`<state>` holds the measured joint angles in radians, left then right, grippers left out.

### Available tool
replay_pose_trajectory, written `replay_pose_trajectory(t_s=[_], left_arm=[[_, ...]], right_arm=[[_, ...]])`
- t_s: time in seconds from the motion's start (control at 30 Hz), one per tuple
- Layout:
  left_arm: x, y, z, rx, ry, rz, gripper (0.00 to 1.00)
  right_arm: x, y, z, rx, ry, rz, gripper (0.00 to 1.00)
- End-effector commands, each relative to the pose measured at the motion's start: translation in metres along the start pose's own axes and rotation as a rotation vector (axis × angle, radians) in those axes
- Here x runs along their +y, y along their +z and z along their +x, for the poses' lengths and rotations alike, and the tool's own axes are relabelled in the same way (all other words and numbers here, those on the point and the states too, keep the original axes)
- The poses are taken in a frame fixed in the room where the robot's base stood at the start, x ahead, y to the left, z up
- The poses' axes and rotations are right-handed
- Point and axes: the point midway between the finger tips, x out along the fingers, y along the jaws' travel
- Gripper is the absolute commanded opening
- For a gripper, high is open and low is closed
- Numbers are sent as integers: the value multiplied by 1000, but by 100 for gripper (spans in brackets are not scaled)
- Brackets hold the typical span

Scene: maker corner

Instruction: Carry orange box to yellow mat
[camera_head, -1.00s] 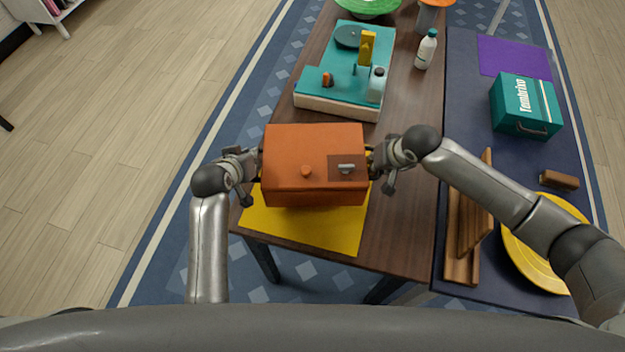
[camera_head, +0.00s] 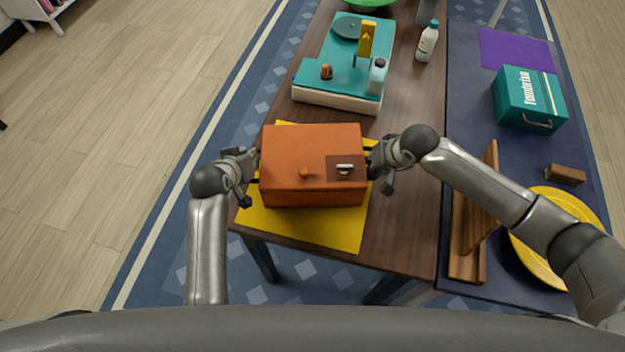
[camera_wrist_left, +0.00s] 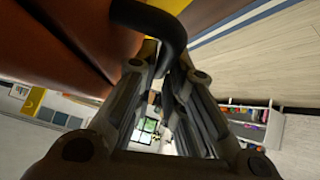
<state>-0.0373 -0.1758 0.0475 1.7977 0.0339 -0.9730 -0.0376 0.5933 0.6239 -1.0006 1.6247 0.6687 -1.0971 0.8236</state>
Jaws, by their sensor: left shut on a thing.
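The orange box (camera_head: 312,180), with a knob and a metal latch, is level between my grippers. My right gripper (camera_head: 374,162) is at the box's right side. Its fingertips are mostly hidden.
A teal machine (camera_head: 340,75) stands behind the box on the brown table (camera_head: 405,130), near a white bottle (camera_head: 427,42). On the dark table at right are a teal box (camera_head: 528,100), a wooden stand (camera_head: 470,245), a yellow plate (camera_head: 535,260) and a purple mat (camera_head: 510,48).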

Motion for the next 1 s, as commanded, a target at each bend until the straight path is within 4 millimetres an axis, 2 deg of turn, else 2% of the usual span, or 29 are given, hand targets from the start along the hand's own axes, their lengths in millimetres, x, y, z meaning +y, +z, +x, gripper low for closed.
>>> replay_pose_trajectory(t_s=[0.03, 0.27, 0.3, 0.47, 0.8, 1.0], left_arm=[[-5, 1, 3, 6, -9, 2, 0], [-7, 9, 11, 6, -9, 2, 0], [-7, 10, 10, 2, -10, 2, 14], [-6, 10, 10, 1, -7, 1, 33], [-4, 10, 8, 0, -2, 0, 33], [-4, 10, -8, 1, -2, 0, 33]], right_arm=[[6, 0, 4, 3, 10, 3, 0], [8, 4, 14, 3, 10, 3, 0], [8, 5, 14, 0, 12, 3, 14], [7, 5, 13, 0, 9, 2, 33], [4, 5, 13, 0, 2, 1, 33], [2, 5, 13, 0, 0, 0, 33]])
